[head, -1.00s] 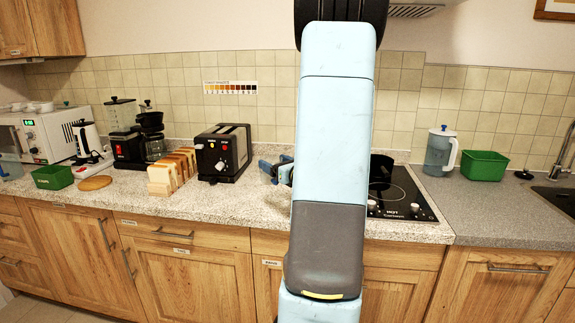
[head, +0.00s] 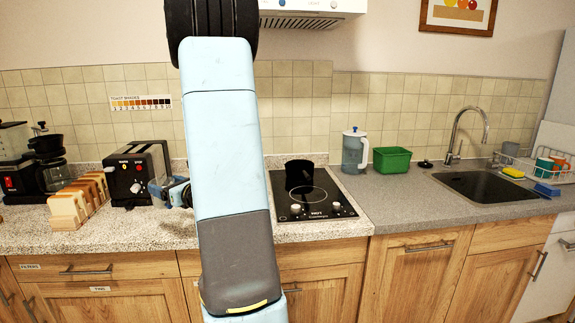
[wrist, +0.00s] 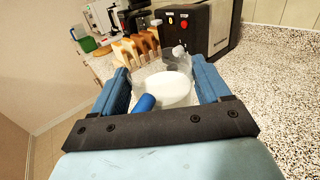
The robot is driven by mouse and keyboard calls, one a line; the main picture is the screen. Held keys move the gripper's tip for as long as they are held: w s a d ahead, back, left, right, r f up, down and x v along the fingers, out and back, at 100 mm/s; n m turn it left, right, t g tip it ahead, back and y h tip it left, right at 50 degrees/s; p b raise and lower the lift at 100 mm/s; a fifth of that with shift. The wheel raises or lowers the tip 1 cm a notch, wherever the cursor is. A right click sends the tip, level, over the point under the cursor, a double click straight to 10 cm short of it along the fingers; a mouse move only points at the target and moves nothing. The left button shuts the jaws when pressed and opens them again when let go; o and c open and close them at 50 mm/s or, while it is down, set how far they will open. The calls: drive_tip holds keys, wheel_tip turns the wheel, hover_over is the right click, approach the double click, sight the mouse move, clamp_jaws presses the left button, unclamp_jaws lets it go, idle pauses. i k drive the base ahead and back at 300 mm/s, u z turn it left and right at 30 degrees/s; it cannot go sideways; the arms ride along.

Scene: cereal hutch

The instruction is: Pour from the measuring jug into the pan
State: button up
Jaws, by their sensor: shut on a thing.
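In the wrist view, the measuring jug (wrist: 166,88) is a clear vessel with white contents and a blue handle (wrist: 145,103). My gripper (wrist: 163,80) is shut on it, with one blue finger on each side. In the head view my gripper (head: 172,192) shows beside the toaster, partly hidden behind my arm. The black pan (head: 299,175) stands at the back of the hob, to the right of my gripper and arm.
The black toaster (head: 138,173) and a row of bread slices (head: 78,200) stand left of my gripper. The hob (head: 315,207) lies right of my arm. A lidded pitcher (head: 354,151), a green tub (head: 392,160) and the sink (head: 490,185) are farther right.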

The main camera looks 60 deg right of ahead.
sight(297, 170)
drive_tip(key=u, duration=1.65)
drive_tip(key=i, duration=0.1)
drive_tip(key=z, duration=2.3)
drive_tip(key=i, duration=0.7)
drive_tip(key=z, duration=0.7)
drive_tip(key=k, duration=0.45)
drive_tip(key=z, duration=0.2)
